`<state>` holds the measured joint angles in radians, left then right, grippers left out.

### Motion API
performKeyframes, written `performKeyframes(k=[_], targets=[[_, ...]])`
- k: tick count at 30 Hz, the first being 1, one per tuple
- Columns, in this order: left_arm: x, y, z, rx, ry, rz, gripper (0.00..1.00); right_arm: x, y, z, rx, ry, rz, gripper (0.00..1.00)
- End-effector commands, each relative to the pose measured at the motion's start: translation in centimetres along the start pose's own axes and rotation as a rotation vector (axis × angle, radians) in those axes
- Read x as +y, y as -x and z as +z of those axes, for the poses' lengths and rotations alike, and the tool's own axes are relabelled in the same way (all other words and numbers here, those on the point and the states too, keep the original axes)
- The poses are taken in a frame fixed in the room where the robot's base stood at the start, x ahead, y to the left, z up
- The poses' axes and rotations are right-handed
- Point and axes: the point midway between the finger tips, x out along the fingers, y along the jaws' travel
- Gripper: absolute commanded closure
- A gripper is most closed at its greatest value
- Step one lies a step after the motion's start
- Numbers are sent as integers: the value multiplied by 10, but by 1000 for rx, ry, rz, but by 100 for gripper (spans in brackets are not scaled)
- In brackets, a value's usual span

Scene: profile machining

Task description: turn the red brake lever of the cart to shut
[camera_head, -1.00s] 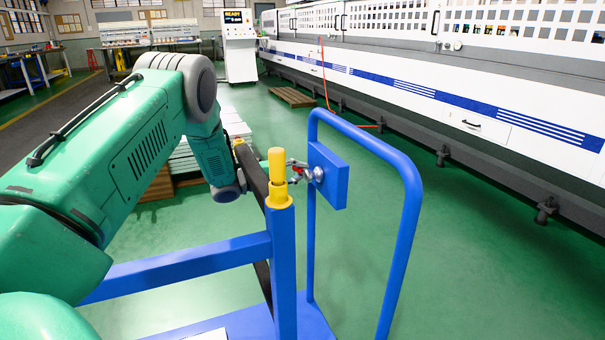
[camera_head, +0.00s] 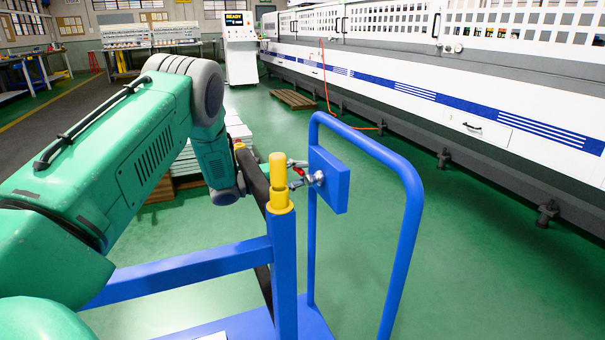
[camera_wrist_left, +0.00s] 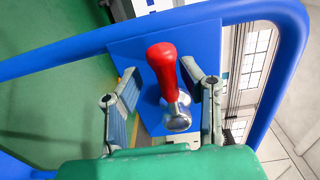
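The red brake lever (camera_wrist_left: 163,68) has a rounded red handle on a silver pivot (camera_wrist_left: 177,121), mounted on a blue plate (camera_head: 329,180) of the blue cart frame. In the left wrist view the handle stands between the two grey fingers of my left gripper (camera_wrist_left: 164,84). The fingers are spread, with a visible gap on both sides of the handle. In the head view my left gripper (camera_head: 296,174) is small beside the plate, partly hidden by the yellow-topped post; a bit of red shows between its fingers. My right gripper is not in view.
A blue post with a yellow cap (camera_head: 278,180) stands close in front of my left gripper. The cart's blue tube handle (camera_head: 408,190) arches around the plate. A long white machine (camera_head: 450,105) runs along the right. Green floor (camera_head: 480,270) is clear right of the cart.

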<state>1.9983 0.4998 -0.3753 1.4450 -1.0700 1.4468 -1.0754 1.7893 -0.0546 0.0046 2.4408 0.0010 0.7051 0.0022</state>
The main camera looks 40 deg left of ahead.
Motion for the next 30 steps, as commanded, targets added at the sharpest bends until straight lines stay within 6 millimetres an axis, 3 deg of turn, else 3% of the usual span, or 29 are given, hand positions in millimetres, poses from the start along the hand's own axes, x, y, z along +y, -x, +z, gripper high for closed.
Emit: performKeyframes(k=[11, 24, 30], targets=[[-6, 4, -1, 2, -2, -9, 66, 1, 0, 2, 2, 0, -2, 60], [0, 90, 3, -1, 3, -8, 66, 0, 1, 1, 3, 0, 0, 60], [0, 114, 2, 1, 2, -6, 66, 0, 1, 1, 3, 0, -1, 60]])
